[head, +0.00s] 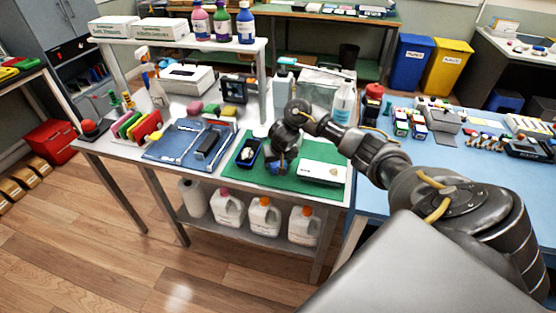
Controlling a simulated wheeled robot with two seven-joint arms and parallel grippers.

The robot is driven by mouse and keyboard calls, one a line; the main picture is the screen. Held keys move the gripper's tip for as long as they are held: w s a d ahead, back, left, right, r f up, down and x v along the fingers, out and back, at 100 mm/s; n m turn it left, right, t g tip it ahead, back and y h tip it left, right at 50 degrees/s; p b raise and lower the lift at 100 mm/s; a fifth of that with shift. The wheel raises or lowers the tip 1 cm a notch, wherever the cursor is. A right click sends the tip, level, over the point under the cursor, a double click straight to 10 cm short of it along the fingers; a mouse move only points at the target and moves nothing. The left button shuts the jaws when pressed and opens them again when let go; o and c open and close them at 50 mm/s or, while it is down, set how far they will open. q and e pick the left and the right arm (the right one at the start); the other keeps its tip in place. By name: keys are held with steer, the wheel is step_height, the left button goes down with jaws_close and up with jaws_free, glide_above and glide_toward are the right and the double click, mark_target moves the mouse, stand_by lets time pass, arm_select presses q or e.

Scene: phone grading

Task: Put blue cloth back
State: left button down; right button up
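I cannot clearly make out the blue cloth. A small bluish patch shows at the tip of my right gripper (280,162), but it is too small and dark to tell whether it is the cloth. My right gripper points down over the green mat (235,176), beside a dark blue tray (241,161) with a small light item in it. Its fingers are too dark to tell open from shut. Folded cloths in pink (195,108), green (212,109) and yellow (229,111) lie in a row behind the mats. My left gripper is out of view.
A white box (323,173) lies on the mat's right side. A blue mat (170,148) with tools lies left. A clear bottle (342,103) stands behind my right arm. A shelf (180,42) with bottles rises at the back. A blue table (460,165) adjoins on the right.

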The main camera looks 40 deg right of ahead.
steer(key=shift+o, duration=0.5)
steer(key=shift+r, duration=0.1)
steer(key=shift+s+r+p, duration=0.1)
steer(key=shift+r+p, duration=0.25)
steer(key=p+v, duration=0.7)
steer(key=v, duration=0.3)
steer(key=shift+p, duration=0.3)
steer(key=shift+a+f, duration=0.15)
